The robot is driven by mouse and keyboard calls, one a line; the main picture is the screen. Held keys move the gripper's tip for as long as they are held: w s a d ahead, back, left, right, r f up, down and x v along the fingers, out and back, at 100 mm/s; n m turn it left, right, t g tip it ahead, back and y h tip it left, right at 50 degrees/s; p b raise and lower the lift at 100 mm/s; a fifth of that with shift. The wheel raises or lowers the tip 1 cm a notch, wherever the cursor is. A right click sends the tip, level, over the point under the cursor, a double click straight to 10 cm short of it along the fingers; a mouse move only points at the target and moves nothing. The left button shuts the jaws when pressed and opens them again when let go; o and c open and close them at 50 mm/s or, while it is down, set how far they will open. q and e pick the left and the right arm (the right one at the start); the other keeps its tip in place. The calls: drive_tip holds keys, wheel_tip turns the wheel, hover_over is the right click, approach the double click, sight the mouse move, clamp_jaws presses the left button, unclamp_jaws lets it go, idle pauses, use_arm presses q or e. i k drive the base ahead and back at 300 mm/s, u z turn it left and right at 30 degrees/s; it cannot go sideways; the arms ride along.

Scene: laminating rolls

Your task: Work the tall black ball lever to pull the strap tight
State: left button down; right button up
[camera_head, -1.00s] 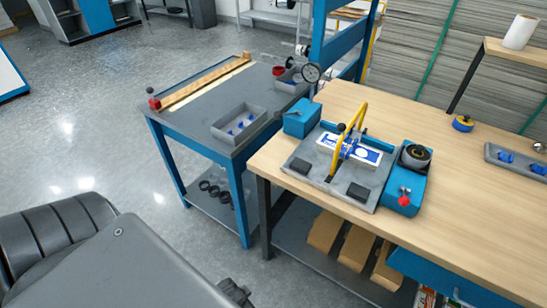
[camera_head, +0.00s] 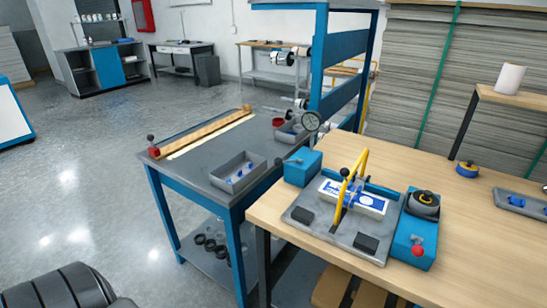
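A black ball (camera_head: 344,172) sits at the left side of a yellow upright frame (camera_head: 360,168) on a grey plate fixture (camera_head: 337,240) on the wooden table. Its stem is mostly hidden. A white and blue box (camera_head: 370,203) lies on the fixture under the frame, with a blue band (camera_head: 352,194) across it that may be the strap; its tightness cannot be told. A blue unit at the right of the fixture carries a black roll (camera_head: 424,203) and a red ball knob (camera_head: 418,251). Neither of my grippers is in view.
A blue box (camera_head: 303,167) stands left of the fixture. A grey bench (camera_head: 195,175) at the left holds a tray (camera_head: 238,171) and another black ball on a red block (camera_head: 153,152).

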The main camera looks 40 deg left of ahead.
sight(278, 162)
drive_tip(key=k, duration=1.3)
drive_tip(key=u, duration=0.95)
drive_tip(key=i, duration=1.55)
drive_tip(key=z, duration=0.75)
